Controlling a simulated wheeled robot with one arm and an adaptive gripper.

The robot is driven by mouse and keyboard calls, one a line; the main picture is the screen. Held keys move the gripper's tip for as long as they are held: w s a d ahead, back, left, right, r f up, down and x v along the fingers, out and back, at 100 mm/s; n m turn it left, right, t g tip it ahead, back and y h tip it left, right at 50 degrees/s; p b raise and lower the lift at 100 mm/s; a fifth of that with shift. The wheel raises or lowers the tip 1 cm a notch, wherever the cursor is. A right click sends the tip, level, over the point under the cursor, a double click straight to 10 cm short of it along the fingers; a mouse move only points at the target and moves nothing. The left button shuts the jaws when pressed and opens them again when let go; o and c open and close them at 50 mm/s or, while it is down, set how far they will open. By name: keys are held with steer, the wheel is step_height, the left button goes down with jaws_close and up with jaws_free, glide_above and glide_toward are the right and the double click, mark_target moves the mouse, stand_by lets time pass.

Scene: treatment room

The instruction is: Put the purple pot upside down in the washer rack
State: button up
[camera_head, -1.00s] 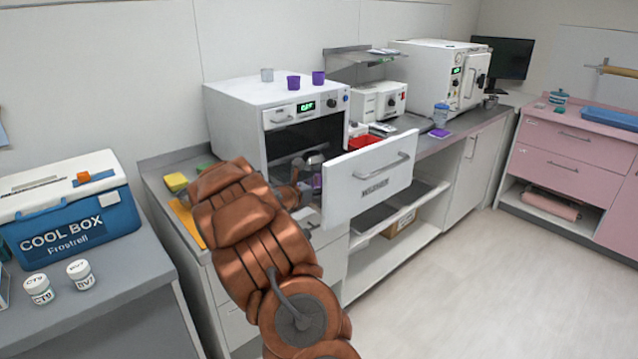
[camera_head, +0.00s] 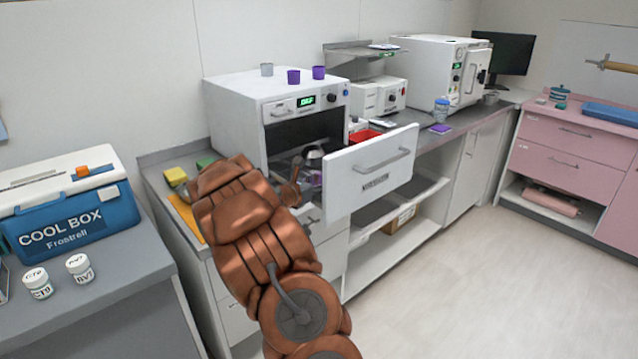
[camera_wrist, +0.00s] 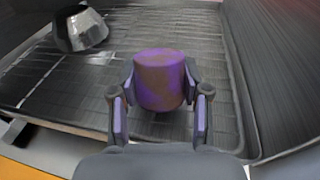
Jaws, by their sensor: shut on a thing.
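The purple pot (camera_wrist: 161,80), marked with brownish stains, is between the fingers of my gripper (camera_wrist: 160,98) in the wrist view. My gripper is shut on its sides. The pot's face towards the camera looks closed, with no opening visible. It is over the dark ribbed washer rack (camera_wrist: 60,92); I cannot tell whether it touches the rack. In the head view the white washer (camera_head: 235,125) has its front (camera_head: 372,170) pulled open. There my arm and the washer front hide most of the gripper and rack.
A metal bowl-like vessel (camera_wrist: 80,30) stands at the rack's far left in the wrist view. A grey pot (camera_head: 267,69) and two purple pots (camera_head: 293,77) (camera_head: 318,72) stand on the washer. Yellow and green sponges (camera_head: 175,176) lie on the counter left of it.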

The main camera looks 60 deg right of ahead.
steer(key=shift+f, duration=0.2)
steer(key=o, duration=0.9)
steer(key=shift+c, duration=0.2)
steer(key=shift+a, duration=0.1)
steer(key=a+r, duration=0.1)
steer(key=a, duration=1)
steer(key=shift+w+a+r, duration=0.35)
steer(key=shift+w+r, duration=0.05)
steer(key=shift+w, duration=0.05)
